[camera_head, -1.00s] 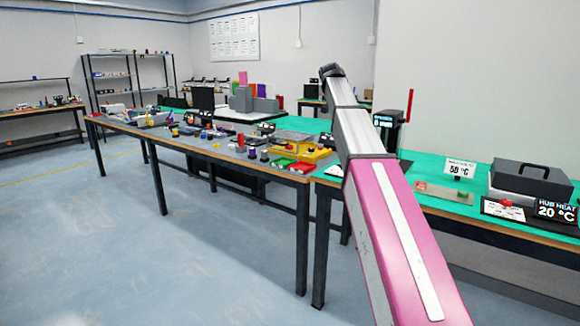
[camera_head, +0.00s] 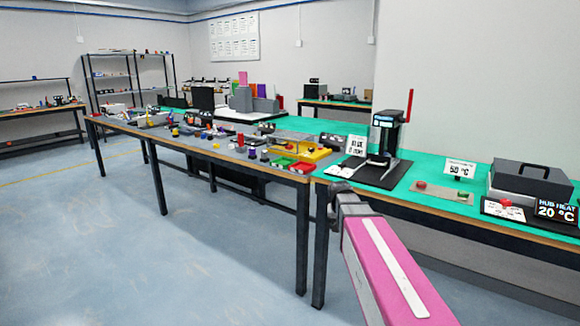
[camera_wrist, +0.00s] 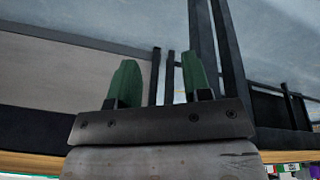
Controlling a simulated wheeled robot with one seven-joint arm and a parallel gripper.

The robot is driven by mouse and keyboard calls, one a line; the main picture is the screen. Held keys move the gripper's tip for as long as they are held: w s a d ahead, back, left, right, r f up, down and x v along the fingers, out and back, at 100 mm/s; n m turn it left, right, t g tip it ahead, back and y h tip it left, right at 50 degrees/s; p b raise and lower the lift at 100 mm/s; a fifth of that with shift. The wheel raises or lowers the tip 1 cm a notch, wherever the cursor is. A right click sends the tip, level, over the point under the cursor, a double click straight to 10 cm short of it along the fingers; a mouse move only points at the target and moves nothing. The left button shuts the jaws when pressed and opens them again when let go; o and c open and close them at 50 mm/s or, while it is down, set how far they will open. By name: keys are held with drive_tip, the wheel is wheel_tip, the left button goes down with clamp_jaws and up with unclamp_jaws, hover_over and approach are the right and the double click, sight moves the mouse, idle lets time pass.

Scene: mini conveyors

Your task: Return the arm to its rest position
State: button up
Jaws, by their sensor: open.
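My gripper (camera_wrist: 155,82) shows in the wrist view with two green fingers set apart and nothing between them. Table legs and the floor show beyond it. In the head view my pink arm (camera_head: 392,270) rises from the bottom right and ends in a grey joint (camera_head: 350,204) in front of the workbench legs, below the bench top. The gripper itself is hidden in the head view.
A long workbench (camera_head: 285,172) with coloured parts runs from the left to the middle. A green-topped bench (camera_head: 428,172) on the right carries a black press (camera_head: 384,150) and a dark grey box (camera_head: 532,180). The floor (camera_head: 150,260) at left is clear.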

drive_tip(key=s+f+g, duration=0.1)
drive_tip(key=s+f, duration=0.5)
drive_tip(key=s, duration=0.3)
drive_tip(key=s+a+f+n+g+y, duration=0.1)
drive_tip(key=s+f, duration=0.6)
drive_tip(key=s, duration=0.2)
drive_tip(key=shift+f+n+y, duration=0.2)
drive_tip(key=shift+n+y, duration=0.1)
drive_tip(key=shift+a, duration=0.1)
idle(0.6)
